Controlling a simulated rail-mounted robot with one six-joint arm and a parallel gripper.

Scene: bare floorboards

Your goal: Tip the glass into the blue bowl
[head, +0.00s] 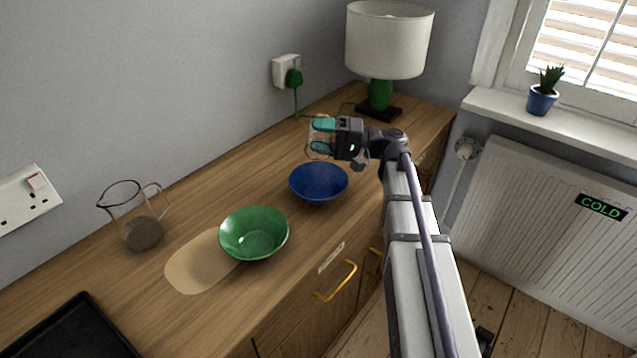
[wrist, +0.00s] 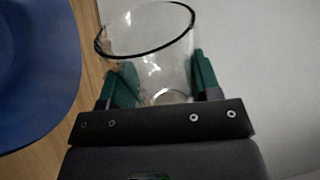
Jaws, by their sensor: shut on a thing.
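The glass (wrist: 150,40) is clear with a dark rim, and my gripper (wrist: 160,85) is shut on it with its green fingers on either side. In the head view my gripper (head: 322,137) holds the glass just behind and above the blue bowl (head: 318,186), which stands on the wooden counter. The glass is partly hidden by the gripper there, and I cannot tell its exact tilt or what it holds. In the wrist view the blue bowl (wrist: 35,70) is at the left, apart from the glass.
A green bowl (head: 254,234) stands left of the blue bowl, by a pale patch (head: 190,268). A glass jug (head: 137,215) stands near the wall. A lamp (head: 388,45) is at the back, a black tray (head: 68,332) at the front left. A green plug's cord (head: 296,100) runs behind.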

